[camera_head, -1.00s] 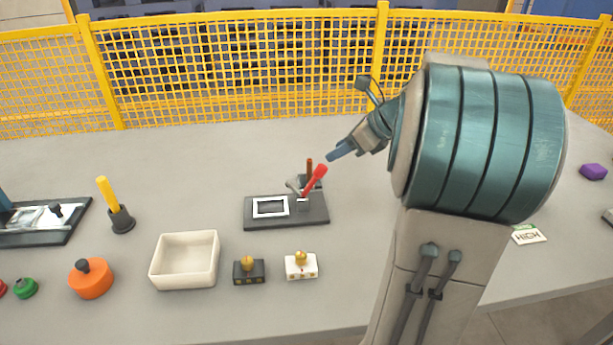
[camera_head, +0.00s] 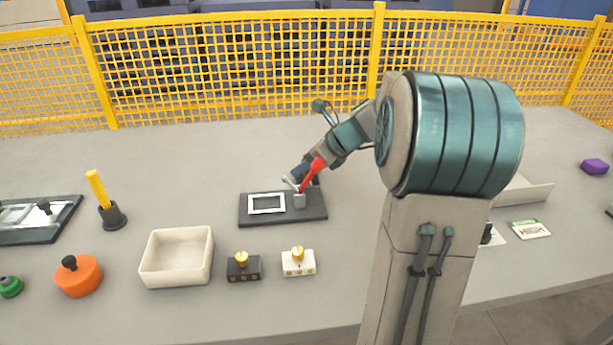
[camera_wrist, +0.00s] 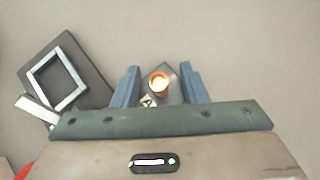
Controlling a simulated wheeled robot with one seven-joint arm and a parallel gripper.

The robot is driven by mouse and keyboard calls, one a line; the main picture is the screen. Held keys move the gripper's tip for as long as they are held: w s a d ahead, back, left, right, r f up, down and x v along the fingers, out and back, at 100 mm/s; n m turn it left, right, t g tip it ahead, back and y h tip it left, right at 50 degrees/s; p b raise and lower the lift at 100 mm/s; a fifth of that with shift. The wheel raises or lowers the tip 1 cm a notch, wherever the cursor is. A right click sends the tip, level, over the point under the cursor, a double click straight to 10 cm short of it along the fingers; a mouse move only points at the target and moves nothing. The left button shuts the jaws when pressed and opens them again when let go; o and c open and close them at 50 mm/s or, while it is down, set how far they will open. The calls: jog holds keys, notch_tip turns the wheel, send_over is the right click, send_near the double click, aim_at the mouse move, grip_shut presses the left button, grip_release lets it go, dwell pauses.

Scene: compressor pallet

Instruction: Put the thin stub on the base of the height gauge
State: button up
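A copper-coloured round top, possibly the thin stub (camera_wrist: 159,82), shows between my fingers in the wrist view, above a small dark-grey block. My gripper (camera_wrist: 160,76) is open, with a gap on both sides of the round piece. In the head view my gripper (camera_head: 302,170) is low, just behind the red-handled clamp (camera_head: 313,170), and hides the piece. The clamp stands on a dark plate (camera_head: 285,217) with a white square frame (camera_head: 266,204). I cannot surely identify the height gauge; a dark-based fixture (camera_head: 40,230) with a black knob is cut off at the left edge.
A yellow rod in a black holder (camera_head: 112,217), an orange knobbed disc (camera_head: 78,278), an open cream box (camera_head: 148,272) and two small gold-knobbed blocks (camera_head: 243,268) (camera_head: 298,264) stand in front and left. A pale tray (camera_head: 528,194) is partly behind my arm. Yellow mesh fence (camera_head: 240,65) borders the back.

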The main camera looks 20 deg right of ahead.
grip_shut()
jog(key=shift+r, duration=0.1)
